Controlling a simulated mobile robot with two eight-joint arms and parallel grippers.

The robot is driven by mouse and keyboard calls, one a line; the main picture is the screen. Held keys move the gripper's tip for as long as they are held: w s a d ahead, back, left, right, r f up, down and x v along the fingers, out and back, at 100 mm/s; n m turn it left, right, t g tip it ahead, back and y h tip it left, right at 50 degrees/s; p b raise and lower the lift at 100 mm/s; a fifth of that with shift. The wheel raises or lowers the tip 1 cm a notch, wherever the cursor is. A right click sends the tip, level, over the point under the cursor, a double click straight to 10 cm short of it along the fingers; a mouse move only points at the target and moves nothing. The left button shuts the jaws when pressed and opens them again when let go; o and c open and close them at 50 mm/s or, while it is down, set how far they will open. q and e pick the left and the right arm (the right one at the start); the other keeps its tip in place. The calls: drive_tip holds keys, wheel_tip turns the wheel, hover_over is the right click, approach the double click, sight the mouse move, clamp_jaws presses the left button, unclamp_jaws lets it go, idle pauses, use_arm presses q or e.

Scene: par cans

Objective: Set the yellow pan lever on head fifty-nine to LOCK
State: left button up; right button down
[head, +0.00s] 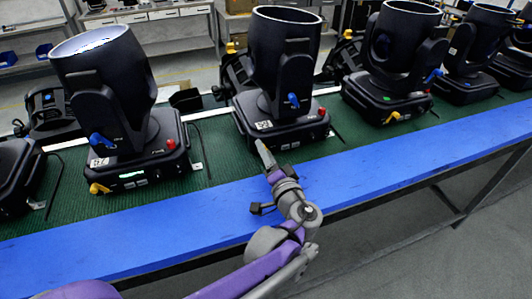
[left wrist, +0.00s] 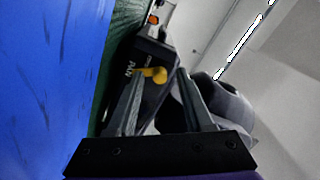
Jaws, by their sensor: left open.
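A black moving-head lamp (head: 284,70) stands upright on the bench in the middle of the head view. Its white number tag (head: 264,125) is too small to read surely. It has a blue lever (head: 294,100) on the yoke and a red knob (head: 322,111) on the base. My left gripper (head: 262,150) is open at the front left of this base and hides its yellow lever there. In the left wrist view, the yellow pan lever (left wrist: 157,74) sticks out beside the PAN lettering, between the open fingers of the gripper (left wrist: 161,78). Contact cannot be told.
More lamps stand along the green mat (head: 220,150), one at left with its own yellow lever (head: 99,188) and blue lever (head: 101,140), others at right. The bench's blue front edge (head: 180,215) is clear. Grey floor (head: 440,240) lies in front.

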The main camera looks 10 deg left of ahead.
use_arm(q)
clamp_jaws()
idle(0.5)
drive_tip(key=m, duration=0.3)
drive_tip(key=shift+w+d+r, duration=0.15)
drive_tip(key=shift+w+d, duration=0.05)
drive_tip(key=shift+d, duration=0.15)
drive_tip(key=m, duration=0.2)
drive_tip(key=shift+w+d+m+p, duration=0.25)
drive_tip(key=shift+d+m+p, duration=0.05)
drive_tip(key=shift+m, duration=0.1)
drive_tip(key=m, duration=0.3)
drive_tip(key=shift+w+d, duration=0.25)
drive_tip(key=shift+d, duration=0.15)
drive_tip(key=shift+w+d+f+m, duration=0.1)
drive_tip(key=shift+d+m, duration=0.05)
drive_tip(key=shift+m, duration=0.65)
drive_tip(key=shift+w+d+f+m, duration=0.1)
drive_tip(key=shift+d+m, duration=0.05)
drive_tip(key=shift+m, duration=0.65)
